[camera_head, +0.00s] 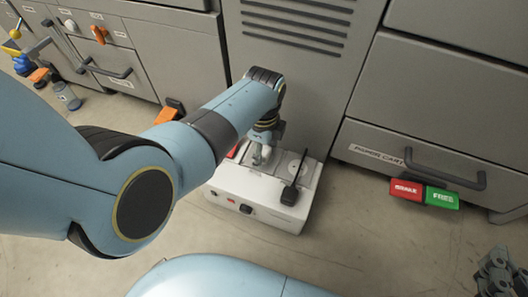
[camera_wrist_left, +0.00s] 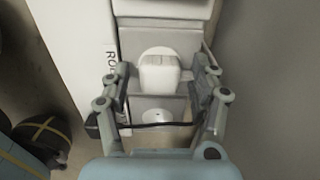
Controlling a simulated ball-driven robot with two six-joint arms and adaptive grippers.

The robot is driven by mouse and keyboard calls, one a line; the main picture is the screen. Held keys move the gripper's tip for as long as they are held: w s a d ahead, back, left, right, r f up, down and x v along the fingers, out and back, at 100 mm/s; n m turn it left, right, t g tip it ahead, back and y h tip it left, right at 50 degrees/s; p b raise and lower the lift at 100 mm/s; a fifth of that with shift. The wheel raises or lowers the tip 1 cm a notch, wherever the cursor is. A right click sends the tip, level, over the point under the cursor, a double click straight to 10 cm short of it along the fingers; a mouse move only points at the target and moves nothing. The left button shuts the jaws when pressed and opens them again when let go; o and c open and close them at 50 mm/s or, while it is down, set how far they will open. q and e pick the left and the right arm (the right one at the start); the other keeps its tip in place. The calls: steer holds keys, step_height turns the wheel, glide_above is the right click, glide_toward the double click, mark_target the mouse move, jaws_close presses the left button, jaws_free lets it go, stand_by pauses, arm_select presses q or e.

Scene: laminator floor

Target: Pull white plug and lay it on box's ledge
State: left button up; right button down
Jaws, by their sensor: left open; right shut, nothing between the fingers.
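The white box (camera_head: 225,184) stands on the floor against the grey cabinet. My left gripper (camera_head: 262,150) reaches down over its back part, and the arm hides some of the box top. In the left wrist view, the white plug (camera_wrist_left: 160,72) sits in a round white seat. The open fingers of my left gripper (camera_wrist_left: 161,88) are on either side of it, with visible gaps. The plug is hard to make out in the head view. My right gripper (camera_head: 497,272) is shut and empty at the lower right edge, away from the box.
A red and green BRAKE/FREE block (camera_head: 424,194) is by the drawer at right. Cabinet drawers with handles (camera_head: 445,168) stand behind. Floor in front of the box is clear.

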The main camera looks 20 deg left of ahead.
steer(key=shift+r, duration=0.15)
stand_by(0.5)
steer(key=shift+w+r, duration=0.1)
steer(key=shift+r, duration=0.1)
arm_select(q)
steer(key=shift+p, duration=0.5)
arm_select(e)
steer(key=shift+w+r, duration=0.1)
steer(key=shift+r, duration=0.2)
arm_select(q)
jaws_close()
stand_by(0.5)
steer(key=shift+r, duration=0.1)
